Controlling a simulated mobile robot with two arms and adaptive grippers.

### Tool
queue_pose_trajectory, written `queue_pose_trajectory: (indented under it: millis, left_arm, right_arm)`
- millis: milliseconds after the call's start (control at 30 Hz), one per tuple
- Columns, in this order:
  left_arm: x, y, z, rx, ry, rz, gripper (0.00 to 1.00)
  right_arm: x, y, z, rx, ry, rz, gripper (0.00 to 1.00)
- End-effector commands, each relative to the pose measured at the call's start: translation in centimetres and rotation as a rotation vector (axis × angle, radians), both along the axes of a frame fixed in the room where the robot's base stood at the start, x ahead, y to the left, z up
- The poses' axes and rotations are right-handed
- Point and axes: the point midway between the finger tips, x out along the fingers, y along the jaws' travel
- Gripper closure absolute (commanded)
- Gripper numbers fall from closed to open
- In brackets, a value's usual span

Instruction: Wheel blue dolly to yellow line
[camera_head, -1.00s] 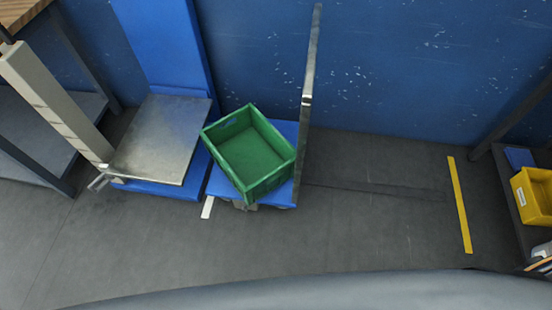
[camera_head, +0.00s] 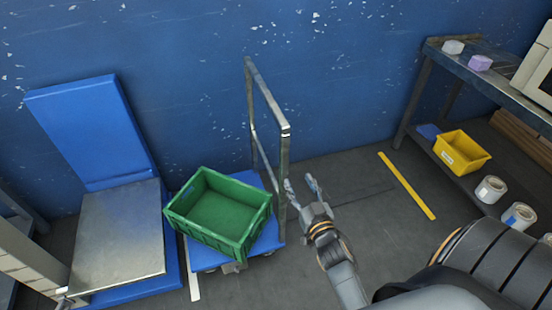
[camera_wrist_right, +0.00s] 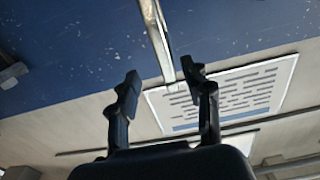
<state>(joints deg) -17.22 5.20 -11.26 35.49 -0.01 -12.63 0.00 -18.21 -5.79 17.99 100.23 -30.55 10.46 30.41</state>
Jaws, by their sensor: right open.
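The blue dolly (camera_head: 270,236) stands on the floor near the blue wall, with an upright metal push handle (camera_head: 285,165) on its right side. A green crate (camera_head: 218,212) rests on its deck. The yellow line (camera_head: 406,186) is on the floor to the right, apart from the dolly. My right gripper (camera_head: 301,183) is open and empty, just right of the handle's near post. In the right wrist view, a metal bar (camera_wrist_right: 157,40) shows beyond and between the open fingertips (camera_wrist_right: 160,74); I cannot tell the exact gap. My left gripper is not in view.
A blue lift with a metal platform (camera_head: 120,235) stands left of the dolly. A white floor strip (camera_head: 193,270) lies between them. A shelf unit (camera_head: 470,60) with a yellow bin (camera_head: 461,152) and rolls stands right. The floor between handle and yellow line is clear.

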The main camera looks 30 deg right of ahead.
Motion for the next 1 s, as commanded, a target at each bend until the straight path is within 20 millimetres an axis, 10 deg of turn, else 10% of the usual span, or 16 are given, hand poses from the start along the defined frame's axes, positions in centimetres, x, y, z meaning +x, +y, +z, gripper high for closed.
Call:
queue_pose_trajectory:
  millis: [200,600,1000]
  left_arm:
    - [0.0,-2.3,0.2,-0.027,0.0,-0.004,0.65]
    - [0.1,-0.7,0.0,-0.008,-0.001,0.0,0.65]
    - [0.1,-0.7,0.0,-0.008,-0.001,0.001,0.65]
  right_arm:
    - [4.0,-0.9,0.1,0.0,-0.002,0.001,0.51]
    - [11.3,-2.6,-0.1,0.001,0.001,0.001,0.51]
    - [12.8,-3.0,-0.1,0.001,0.003,0.001,0.51]
